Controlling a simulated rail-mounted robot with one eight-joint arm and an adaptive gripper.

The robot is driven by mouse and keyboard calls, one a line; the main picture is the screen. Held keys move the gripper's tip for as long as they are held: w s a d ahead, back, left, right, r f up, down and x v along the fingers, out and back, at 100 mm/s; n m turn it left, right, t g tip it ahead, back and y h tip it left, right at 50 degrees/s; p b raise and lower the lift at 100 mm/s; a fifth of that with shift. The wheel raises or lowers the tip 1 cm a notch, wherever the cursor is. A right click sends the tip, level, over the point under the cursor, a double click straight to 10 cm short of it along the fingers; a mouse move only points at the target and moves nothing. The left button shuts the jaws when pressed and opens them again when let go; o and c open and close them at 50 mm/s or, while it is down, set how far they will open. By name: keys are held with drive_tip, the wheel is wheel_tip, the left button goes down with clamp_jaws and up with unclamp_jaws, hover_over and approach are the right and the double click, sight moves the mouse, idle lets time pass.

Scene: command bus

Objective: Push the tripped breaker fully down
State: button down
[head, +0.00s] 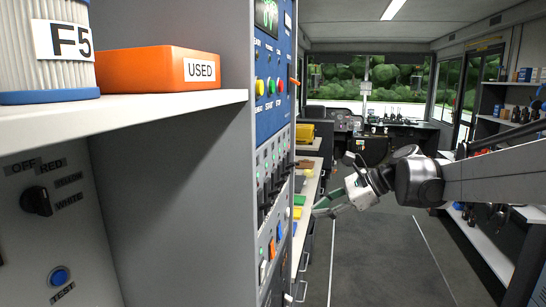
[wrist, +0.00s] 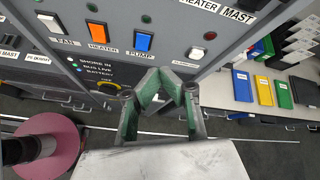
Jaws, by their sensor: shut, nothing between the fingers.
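A column of black breaker levers (head: 272,182) with small green lights runs along the grey panel in the head view. They are seen at a steep angle, and I cannot tell which one is tripped. My gripper (head: 318,211) is to the right of the panel, apart from it, near the worktop edge. In the wrist view my gripper (wrist: 166,76) is shut and empty, its green-padded fingertips together in front of the lower panel.
Blue, yellow and green binders (wrist: 264,91) lie on the worktop at right. A shelf with an orange USED box (head: 158,68) juts out at left. The aisle floor (head: 385,255) is clear.

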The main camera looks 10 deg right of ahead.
drive_tip(key=w+d+r+m+y+p, duration=0.3)
drive_tip(key=w+d+r+m+p, duration=0.1)
drive_tip(key=w+d+r+p, duration=0.1)
drive_tip(key=shift+w+d+r+t, duration=0.3)
drive_tip(key=shift+w+d+r, duration=0.45)
drive_tip(key=shift+w+d, duration=0.25)
drive_tip(key=p+x, duration=0.1)
drive_tip(key=x, duration=0.9)
drive_tip(key=shift+s+r, duration=0.1)
drive_tip(key=shift+r, duration=0.1)
wheel_tip(320, 180, up, 4)
drive_tip(key=shift+a+f+p, duration=0.1)
drive_tip(key=shift+p, duration=0.6)
drive_tip(key=shift+a, duration=0.15)
